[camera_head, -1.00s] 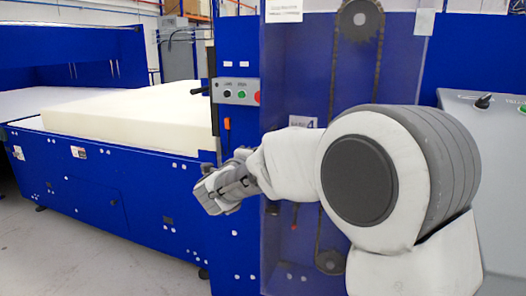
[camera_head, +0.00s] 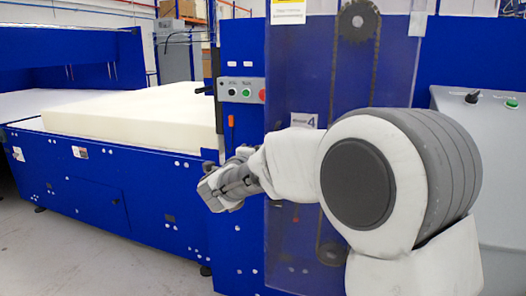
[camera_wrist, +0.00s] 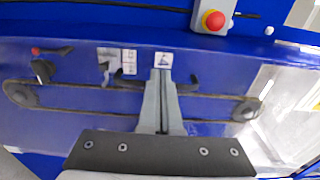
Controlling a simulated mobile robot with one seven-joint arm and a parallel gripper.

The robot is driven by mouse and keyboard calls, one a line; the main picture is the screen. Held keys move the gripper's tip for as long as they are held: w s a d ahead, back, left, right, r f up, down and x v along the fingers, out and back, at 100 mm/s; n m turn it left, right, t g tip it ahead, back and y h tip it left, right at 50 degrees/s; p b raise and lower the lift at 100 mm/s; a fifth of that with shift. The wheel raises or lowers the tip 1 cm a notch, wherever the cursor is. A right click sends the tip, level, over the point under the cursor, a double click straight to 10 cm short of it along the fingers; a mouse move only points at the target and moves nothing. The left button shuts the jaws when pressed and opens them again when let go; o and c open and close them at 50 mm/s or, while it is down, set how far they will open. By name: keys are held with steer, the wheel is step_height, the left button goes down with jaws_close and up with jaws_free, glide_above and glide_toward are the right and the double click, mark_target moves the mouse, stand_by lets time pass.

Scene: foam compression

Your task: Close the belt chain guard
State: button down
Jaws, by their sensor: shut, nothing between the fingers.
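The belt chain guard (camera_head: 290,200) is a see-through panel on the blue machine, right of centre in the head view. The chain and its toothed sprocket (camera_head: 358,20) show through it. My gripper (camera_head: 208,197) is in front of the machine, at the panel's left side; its fingers are shut and empty. In the wrist view, my gripper's fingertips (camera_wrist: 162,74) point at the panel (camera_wrist: 200,135), close to dark handle-like pieces (camera_wrist: 188,86). Contact cannot be told. My arm hides the panel's lower right part, and I cannot tell whether the guard is fully closed.
A control box with buttons (camera_head: 240,91) is left of the guard. A red-and-yellow button (camera_wrist: 213,20) shows at the top of the wrist view. A large foam block (camera_head: 125,118) lies on the machine bed. A grey console (camera_head: 480,135) stands at right. Floor at lower left is clear.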

steer(key=s+a+r+n+g+y+p, duration=0.2)
steer(key=s+r+n+y, duration=0.1)
steer(key=s+n+y, duration=0.95)
steer(key=s+d+f+n+g+h, duration=0.25)
steer(key=s+d+f, duration=0.2)
steer(key=s, duration=0.45)
steer(key=s+d+f+n+g+h, duration=0.1)
steer(key=s+d+f+n+g, duration=0.3)
steer(key=s, duration=0.4)
steer(key=s+d+f+n+g+h, duration=0.25)
steer(key=s+d, duration=0.35)
steer(key=s, duration=0.3)
step_height(320, 180, up, 20)
steer(key=p, duration=2.1)
steer(key=shift+s+d+r+n, duration=0.15)
steer(key=shift+d+r+n, duration=0.05)
steer(key=shift+d+n, duration=0.2)
